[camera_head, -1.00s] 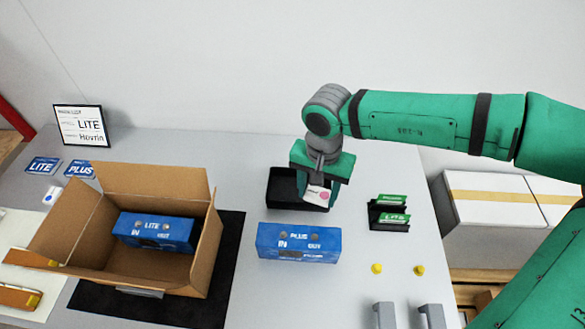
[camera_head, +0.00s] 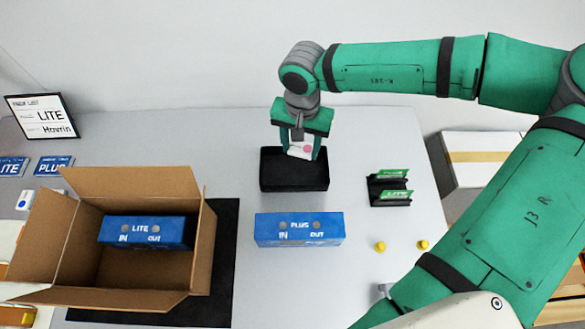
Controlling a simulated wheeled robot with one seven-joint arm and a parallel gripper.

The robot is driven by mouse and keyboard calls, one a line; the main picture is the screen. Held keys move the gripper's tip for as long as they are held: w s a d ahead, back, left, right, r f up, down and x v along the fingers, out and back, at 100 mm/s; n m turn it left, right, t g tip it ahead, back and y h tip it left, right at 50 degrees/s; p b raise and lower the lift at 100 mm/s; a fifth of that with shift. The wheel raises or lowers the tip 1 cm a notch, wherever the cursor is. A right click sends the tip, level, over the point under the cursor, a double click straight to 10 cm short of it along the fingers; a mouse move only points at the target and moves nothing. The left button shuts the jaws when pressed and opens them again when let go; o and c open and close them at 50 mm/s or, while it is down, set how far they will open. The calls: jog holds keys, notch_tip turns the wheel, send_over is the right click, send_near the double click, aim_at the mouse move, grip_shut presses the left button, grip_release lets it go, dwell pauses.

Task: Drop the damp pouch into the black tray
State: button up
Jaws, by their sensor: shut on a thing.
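My gripper (camera_head: 302,150) is shut on a small white pouch (camera_head: 300,151) with a pink spot. It holds the pouch over the back part of the black tray (camera_head: 294,185). The tray stands on the grey table behind the blue PLUS unit. The gripper fingers and the pouch hide part of the tray's back rim. I cannot tell exactly how high the pouch is above the tray floor.
The blue PLUS unit (camera_head: 298,229) lies in front of the tray. An open cardboard box (camera_head: 185,276) holding the blue LITE unit (camera_head: 146,232) stands left on a black mat (camera_head: 222,265). A black rack (camera_head: 389,191) with green cards and yellow knobs (camera_head: 380,246) are right.

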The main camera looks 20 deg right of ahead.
jog(key=shift+f, duration=1)
jog(key=o, duration=1.1)
notch_tip(320, 180, up, 11)
jog(key=shift+s+f, duration=0.1)
jog(key=shift+f, duration=0.05)
